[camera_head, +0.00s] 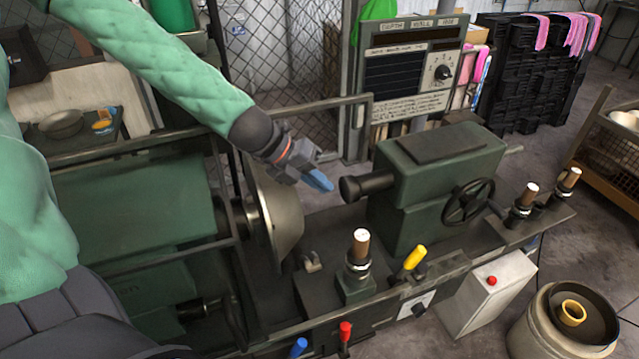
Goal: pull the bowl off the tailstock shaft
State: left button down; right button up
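A metallic, bowl-shaped piece (278,215) stands on edge at the headstock side of the lathe, its wide face turned towards the tailstock; I cannot tell whether it is the bowl or a form. The tailstock shaft (366,186) is a dark stub with a round end pointing left, and no bowl shows on it. My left gripper (320,181) has blue fingertips in the gap between the metallic piece and the shaft's end, close to the shaft. Its fingers overlap from this angle, so their opening is unclear. My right gripper is out of view.
The green tailstock (440,180) has a black handwheel (468,202). A wooden-topped post (360,250) and a yellow-handled lever (414,258) stand in front. Another metal bowl (62,124) rests on a tray at the left. A round drum (540,325) stands at the lower right.

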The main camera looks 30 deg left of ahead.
pick_arm(q)
jog(key=shift+r+p, duration=1.85)
jog(key=shift+r, duration=1.45)
